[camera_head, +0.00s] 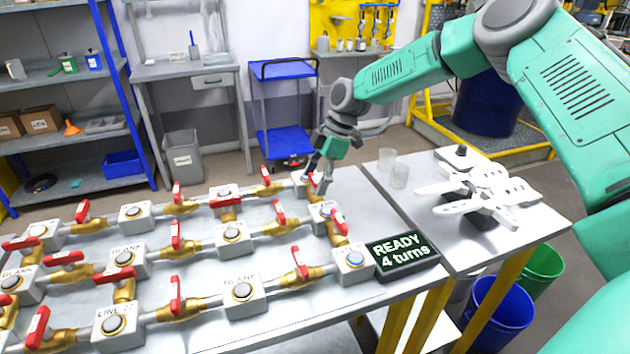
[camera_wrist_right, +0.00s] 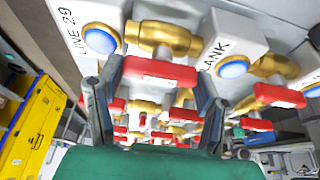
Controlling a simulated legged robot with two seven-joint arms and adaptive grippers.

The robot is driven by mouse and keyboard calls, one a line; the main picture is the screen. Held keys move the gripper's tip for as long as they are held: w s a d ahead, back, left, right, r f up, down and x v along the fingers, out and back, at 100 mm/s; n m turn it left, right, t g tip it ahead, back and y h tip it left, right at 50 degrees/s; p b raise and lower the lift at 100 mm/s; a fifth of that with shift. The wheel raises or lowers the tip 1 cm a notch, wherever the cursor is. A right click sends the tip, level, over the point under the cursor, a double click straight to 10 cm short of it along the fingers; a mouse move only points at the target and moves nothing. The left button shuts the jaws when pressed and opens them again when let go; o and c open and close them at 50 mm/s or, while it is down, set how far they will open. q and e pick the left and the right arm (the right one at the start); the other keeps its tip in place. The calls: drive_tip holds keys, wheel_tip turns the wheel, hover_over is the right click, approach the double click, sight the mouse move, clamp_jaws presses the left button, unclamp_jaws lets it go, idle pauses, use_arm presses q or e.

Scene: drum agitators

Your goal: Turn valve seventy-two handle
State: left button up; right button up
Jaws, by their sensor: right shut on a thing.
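My right gripper (camera_head: 323,182) reaches down to the far right corner of the pipe array. In the right wrist view my right gripper (camera_wrist_right: 155,105) has a finger on each side of a red valve handle (camera_wrist_right: 160,72) and is shut on it. The handle's white label is too small to read, so I cannot confirm it is seventy-two. The handle sits on a brass valve body (camera_wrist_right: 165,38). In the head view the fingers partly hide this valve. My left gripper is not in view.
A box marked LINE 29 (camera_wrist_right: 98,38) and a box marked BLANK (camera_wrist_right: 232,67) flank the valve. Several other red-handled valves fill the bench. A display (camera_head: 402,253) reads "READY 4 turns". Glasses (camera_head: 399,176) and white parts (camera_head: 480,195) stand on the right table.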

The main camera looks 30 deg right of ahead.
drive_tip(key=shift+d, duration=0.1)
idle(0.3)
drive_tip(key=o, duration=1)
drive_tip(key=shift+o, duration=0.9)
drive_tip(key=shift+w+d+f, duration=0.1)
drive_tip(key=shift+f, duration=0.05)
drive_tip(key=w+v, duration=0.1)
drive_tip(key=v, duration=1)
drive_tip(key=shift+s+d+r, duration=0.3)
drive_tip(key=shift+s+r, duration=0.05)
drive_tip(key=shift+s, duration=0.1)
